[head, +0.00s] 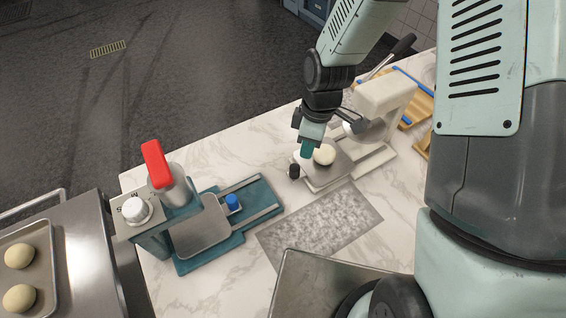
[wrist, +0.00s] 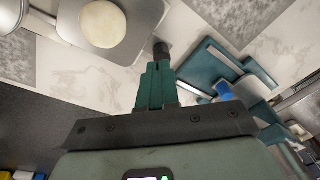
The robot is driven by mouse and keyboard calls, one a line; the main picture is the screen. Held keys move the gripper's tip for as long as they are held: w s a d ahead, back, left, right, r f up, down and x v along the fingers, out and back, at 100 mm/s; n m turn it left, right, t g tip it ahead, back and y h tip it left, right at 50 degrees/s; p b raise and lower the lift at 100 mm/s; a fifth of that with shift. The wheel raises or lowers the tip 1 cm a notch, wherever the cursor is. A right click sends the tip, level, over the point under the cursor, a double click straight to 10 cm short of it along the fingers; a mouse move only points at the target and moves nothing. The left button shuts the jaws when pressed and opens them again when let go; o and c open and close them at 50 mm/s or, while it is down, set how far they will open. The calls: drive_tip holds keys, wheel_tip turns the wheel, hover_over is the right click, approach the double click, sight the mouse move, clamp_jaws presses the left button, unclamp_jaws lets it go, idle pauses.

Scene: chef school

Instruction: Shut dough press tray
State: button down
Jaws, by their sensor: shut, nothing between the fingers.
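The dough press (head: 386,97) is the white machine on the marble counter. Its grey tray (head: 328,174) is slid out to the front left, with a pale dough ball (head: 324,154) on it and a dark knob (head: 294,171) at its outer end. The wrist view shows the tray (wrist: 146,28), the dough ball (wrist: 103,24) and the knob (wrist: 161,49) just past my fingertips. My gripper (head: 306,152) is shut and empty, beside the dough ball and close to the knob. It also shows in the wrist view (wrist: 157,72). I cannot tell whether it touches the knob.
A teal press (head: 235,245) with a red handle (head: 156,164) stands at the left of the counter. A floured grey mat (head: 320,226) lies between the presses. Cutting boards (head: 418,105) are behind at right. A tray of dough balls (head: 42,238) is at far left.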

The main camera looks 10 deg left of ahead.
drive_tip(key=s+a+r+n+t+h, duration=0.35)
drive_tip(key=s+a+n+h, duration=0.2)
drive_tip(key=a, duration=0.65)
drive_tip(key=shift+n+g+y, duration=0.35)
drive_tip(key=x, duration=0.6)
drive_tip(key=s+x, duration=0.1)
drive_tip(key=x, duration=0.2)
drive_tip(key=shift+w+f, duration=0.1)
drive_tip(key=shift+f, duration=0.2)
drive_tip(key=shift+w+d, duration=0.3)
drive_tip(key=shift+d, duration=0.2)
drive_tip(key=shift+w+d, duration=0.3)
drive_tip(key=shift+d, duration=0.25)
drive_tip(key=shift+w+d, duration=0.4)
drive_tip(key=shift+d, duration=0.25)
drive_tip(key=w+d, duration=0.9)
drive_tip(key=shift+w+d, duration=0.4)
